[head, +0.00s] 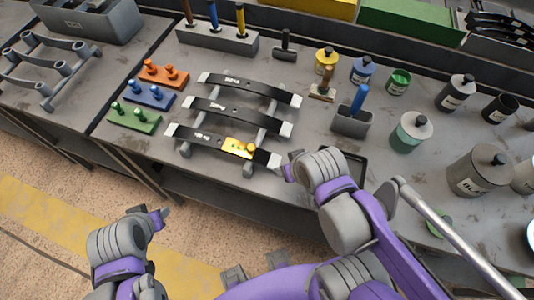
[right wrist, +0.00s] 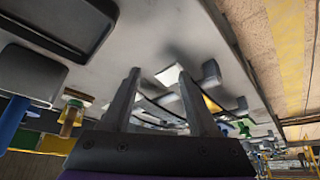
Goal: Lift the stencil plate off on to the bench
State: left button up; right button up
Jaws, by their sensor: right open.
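A yellow stencil plate (head: 239,147) with a small knob lies on the nearest dark leaf spring (head: 205,138), right of its middle. The spring rests with two others on a grey rack (head: 248,169) on the bench (head: 305,119). My right gripper (head: 288,172) is open and empty, just right of the nearest spring's white end and apart from the plate. In the right wrist view, its fingers (right wrist: 160,88) are spread, and a yellow patch, likely the plate (right wrist: 211,104), shows beyond the right finger. My left gripper (head: 161,216) is in front of the bench, away from the plate; its jaws are unclear.
Orange (head: 163,74), blue (head: 150,95) and green (head: 134,117) knobbed plates lie left of the rack. A brush in a grey holder (head: 352,121), jars and a dark tray (head: 350,165) are at the right. Bare bench lies between the knobbed plates and the springs.

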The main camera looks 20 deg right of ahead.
aim_at(240, 146)
jog(key=j+z, duration=0.8)
